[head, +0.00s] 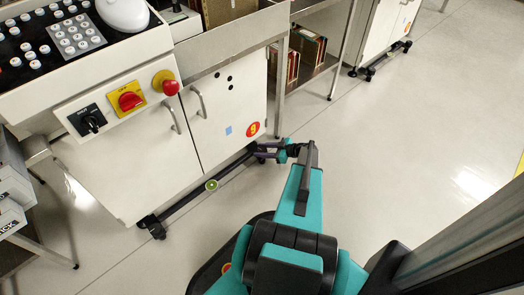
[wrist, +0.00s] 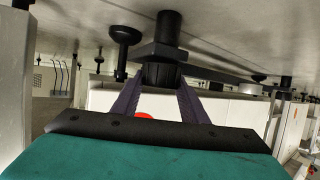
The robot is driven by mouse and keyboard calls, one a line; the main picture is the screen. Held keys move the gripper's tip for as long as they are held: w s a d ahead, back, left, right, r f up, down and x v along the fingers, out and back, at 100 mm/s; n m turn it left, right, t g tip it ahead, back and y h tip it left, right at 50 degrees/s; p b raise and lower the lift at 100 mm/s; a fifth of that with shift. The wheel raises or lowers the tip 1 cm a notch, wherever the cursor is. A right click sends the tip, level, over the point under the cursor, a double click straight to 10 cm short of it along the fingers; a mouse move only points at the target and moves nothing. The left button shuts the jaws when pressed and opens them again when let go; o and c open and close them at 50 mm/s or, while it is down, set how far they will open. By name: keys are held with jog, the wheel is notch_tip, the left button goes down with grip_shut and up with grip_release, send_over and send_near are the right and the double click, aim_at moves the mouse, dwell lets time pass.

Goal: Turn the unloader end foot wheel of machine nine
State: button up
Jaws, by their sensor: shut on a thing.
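In the head view my arm reaches down to the lower right corner of a white machine (head: 150,165), where my gripper (head: 268,151) is at the foot by the floor. The wrist view seems upside down, with the floor at the top. There my gripper (wrist: 162,88) has its two dark fingers on either side of a black ribbed foot wheel (wrist: 163,74), shut on it. A black foot post (wrist: 168,28) is in line with the wheel. The wheel is too small and covered to make out in the head view.
A black caster or knob (wrist: 125,38) stands close beside the foot. A dark rail (head: 190,197) runs along the machine's base to another foot (head: 152,228). A red emergency button (head: 171,88) and red switch (head: 130,100) are above. The floor (head: 400,150) on the right is clear.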

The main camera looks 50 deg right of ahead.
jog(key=shift+w+d+r+n+g+y+p, duration=0.1)
jog(key=shift+n+g+y+p, duration=0.35)
jog(key=shift+p, duration=0.9)
jog(key=shift+n+g+y+p, duration=0.65)
jog(key=shift+n+y+p, duration=0.45)
jog(key=shift+p, duration=0.9)
jog(key=o, duration=1)
jog(key=shift+o, duration=0.2)
jog(key=p+v, duration=0.3)
jog(key=v, duration=1)
jog(key=shift+s, duration=0.4)
jog(key=shift+s, duration=0.1)
